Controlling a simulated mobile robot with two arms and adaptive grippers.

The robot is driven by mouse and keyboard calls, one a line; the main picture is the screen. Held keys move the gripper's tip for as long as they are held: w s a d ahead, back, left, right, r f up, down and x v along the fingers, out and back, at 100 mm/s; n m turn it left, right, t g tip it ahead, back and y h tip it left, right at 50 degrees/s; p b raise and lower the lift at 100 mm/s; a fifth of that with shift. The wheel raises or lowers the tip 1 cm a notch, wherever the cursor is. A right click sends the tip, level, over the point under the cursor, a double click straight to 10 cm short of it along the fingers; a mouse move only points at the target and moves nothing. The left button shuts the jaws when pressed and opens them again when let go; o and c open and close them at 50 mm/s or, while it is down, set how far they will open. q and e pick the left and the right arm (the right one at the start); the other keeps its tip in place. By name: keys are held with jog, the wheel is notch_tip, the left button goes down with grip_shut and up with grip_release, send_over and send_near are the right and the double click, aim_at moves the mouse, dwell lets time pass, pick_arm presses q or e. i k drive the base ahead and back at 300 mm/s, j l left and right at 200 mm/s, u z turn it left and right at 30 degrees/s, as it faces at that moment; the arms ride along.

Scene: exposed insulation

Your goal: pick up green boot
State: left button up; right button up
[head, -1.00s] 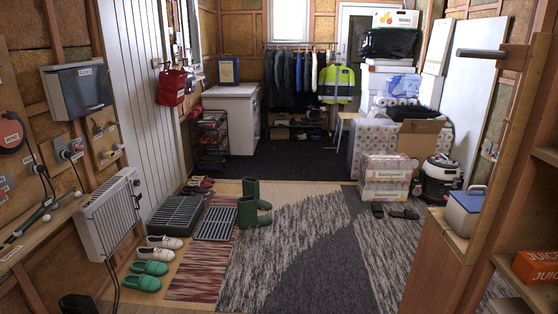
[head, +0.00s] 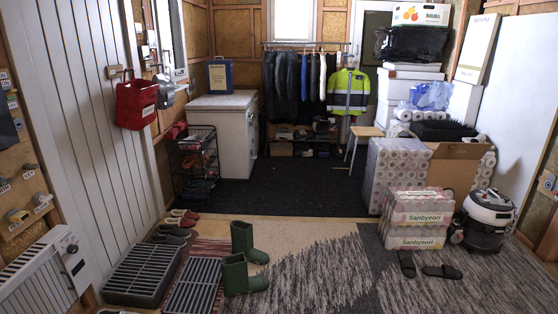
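Two green boots stand upright on the floor near the middle of the head view. The nearer green boot (head: 241,277) stands beside a dark grate, with its toe pointing right. The farther green boot (head: 246,243) stands just behind it, also toe to the right. Neither of my grippers shows in the head view, and nothing is touching the boots.
Dark slatted boot trays (head: 146,273) and a grate (head: 194,284) lie left of the boots. Shoes (head: 177,226) sit behind them. A radiator (head: 45,272) is at left. Sanbyeori packs (head: 418,218), slippers (head: 442,271) and a vacuum (head: 487,220) are at right. The patterned rug (head: 320,277) is clear.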

aim_at(242, 232)
jog(key=i+u, duration=0.15)
jog(key=i, duration=0.35)
jog(key=i+l+u, duration=0.15)
jog(key=i, duration=0.3)
jog(key=i+l+u, duration=0.2)
jog(key=i, duration=0.25)
